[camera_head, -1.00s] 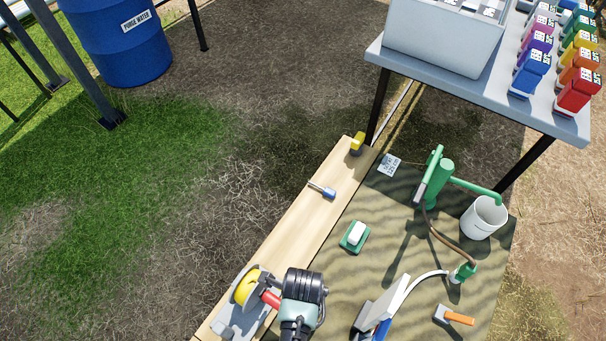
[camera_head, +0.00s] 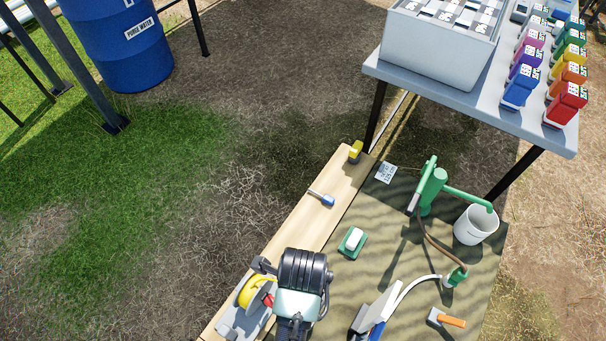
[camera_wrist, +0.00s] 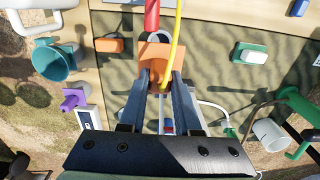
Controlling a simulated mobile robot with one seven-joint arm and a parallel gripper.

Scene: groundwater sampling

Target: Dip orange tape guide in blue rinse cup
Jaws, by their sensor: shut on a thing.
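In the wrist view my gripper (camera_wrist: 161,88) is shut on the orange tape guide (camera_wrist: 153,51), which sits between and just beyond the fingertips. A yellow tape (camera_wrist: 177,35) runs past the guide. A teal-blue cup (camera_wrist: 50,64), likely the rinse cup, stands at the upper left, apart from the gripper. In the head view my arm hides the gripper and guide. The yellow tape reel (camera_head: 254,292) with its red handle (camera_head: 267,300) shows beside my arm there.
A white bucket (camera_head: 475,226) and green pump (camera_head: 430,187) stand on the mat at the right. A purple object (camera_wrist: 72,101) is below the cup.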

